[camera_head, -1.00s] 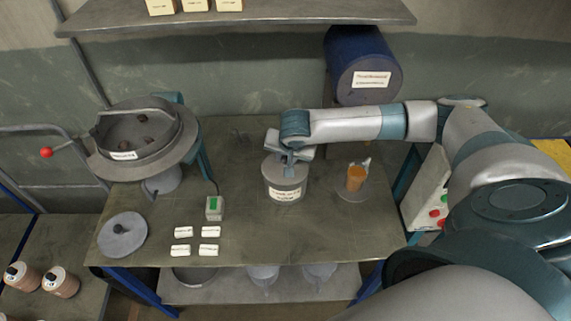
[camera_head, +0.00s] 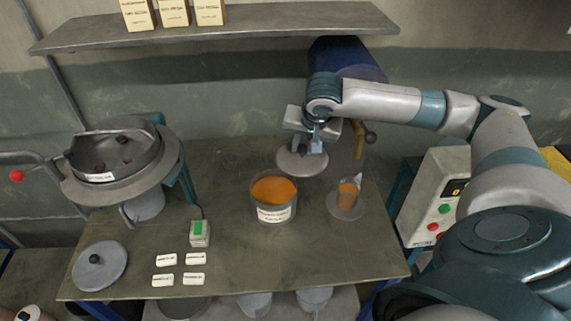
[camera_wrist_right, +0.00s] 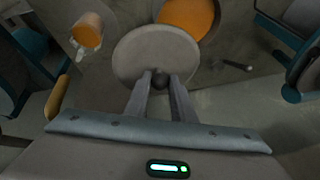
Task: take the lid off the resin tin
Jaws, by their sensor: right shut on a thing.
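The resin tin (camera_head: 273,213) stands open on the table, full of orange resin, with a white label on its front. The round grey lid (camera_head: 302,161) is off the tin, behind it and to its right. My right gripper (camera_head: 317,146) is shut on the lid's knob. The wrist view shows the fingers (camera_wrist_right: 160,88) on the dark knob, with the lid (camera_wrist_right: 155,54) beyond and the orange resin (camera_wrist_right: 188,16) past its edge. I cannot tell whether the lid touches the table. My left gripper is not in view.
A cup of orange stuff (camera_head: 347,193) stands on a dish to the tin's right. A big pan machine (camera_head: 125,160) stands at the left. A round grey lid (camera_head: 100,265), white labels (camera_head: 166,259) and a green-button box (camera_head: 200,233) lie in front. A shelf (camera_head: 220,28) hangs above.

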